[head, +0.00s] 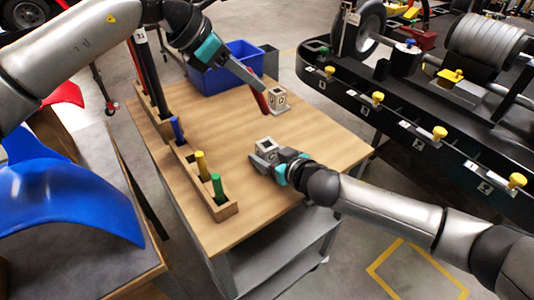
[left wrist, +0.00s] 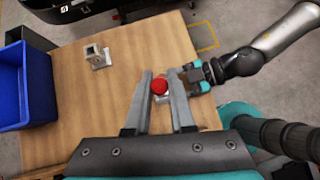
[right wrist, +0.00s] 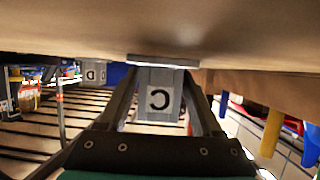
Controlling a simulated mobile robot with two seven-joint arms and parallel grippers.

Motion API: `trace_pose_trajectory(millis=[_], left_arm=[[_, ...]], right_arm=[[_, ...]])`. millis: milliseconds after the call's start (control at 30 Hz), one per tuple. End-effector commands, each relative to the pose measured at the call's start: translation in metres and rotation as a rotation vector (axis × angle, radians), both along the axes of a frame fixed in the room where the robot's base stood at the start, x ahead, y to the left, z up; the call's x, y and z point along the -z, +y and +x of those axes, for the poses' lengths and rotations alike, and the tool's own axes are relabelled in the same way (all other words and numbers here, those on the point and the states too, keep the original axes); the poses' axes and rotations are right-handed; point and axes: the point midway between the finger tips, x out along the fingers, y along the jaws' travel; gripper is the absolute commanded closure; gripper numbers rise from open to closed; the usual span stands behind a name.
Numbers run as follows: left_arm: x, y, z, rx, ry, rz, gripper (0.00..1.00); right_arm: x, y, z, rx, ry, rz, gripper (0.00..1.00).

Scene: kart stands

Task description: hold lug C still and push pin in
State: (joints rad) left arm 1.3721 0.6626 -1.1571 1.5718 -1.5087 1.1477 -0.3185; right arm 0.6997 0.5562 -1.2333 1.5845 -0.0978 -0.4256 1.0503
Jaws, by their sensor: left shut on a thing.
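Lug C (head: 266,147) is a small grey block with a white face and a hole in its top, standing on the wooden table. My right gripper (head: 264,160) is low at the table with its fingers on either side of lug C; the letter C shows between them in the right wrist view (right wrist: 158,101). My left gripper (head: 254,84) is shut on the red pin (head: 263,103), which hangs tilted in the head view, apart from lug C. In the left wrist view the pin's round red head (left wrist: 159,86) lies between the fingertips and covers part of lug C.
Lug D (head: 279,98) stands farther back on the table (head: 230,120). A blue bin (head: 228,70) is at the back. A wooden rack (head: 222,210) with blue, yellow and green pins runs along the left edge. A black kart stand (head: 400,115) is at the right.

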Motion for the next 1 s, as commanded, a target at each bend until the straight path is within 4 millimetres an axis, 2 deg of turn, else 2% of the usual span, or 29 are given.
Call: trace_pose_trajectory(millis=[67,567,867,1000], left_arm=[[-0.0006,-0.0002,0.0001,0.000,0.000,-0.001,1.00],[-0.0006,-0.0001,0.0002,0.000,0.000,-0.001,1.00],[-0.0001,-0.0007,0.0003,0.000,0.000,0.001,1.00],[0.0094,-0.0082,0.0029,-0.010,0.031,0.043,1.00]], right_arm=[[0.0001,-0.0002,-0.0002,0.000,0.000,0.000,0.44],[0.0003,-0.0004,-0.0002,0.000,0.001,-0.001,1.00],[0.0004,-0.0004,-0.0003,0.000,0.001,-0.001,1.00],[0.0005,-0.0003,-0.0003,0.000,0.001,-0.001,1.00]])
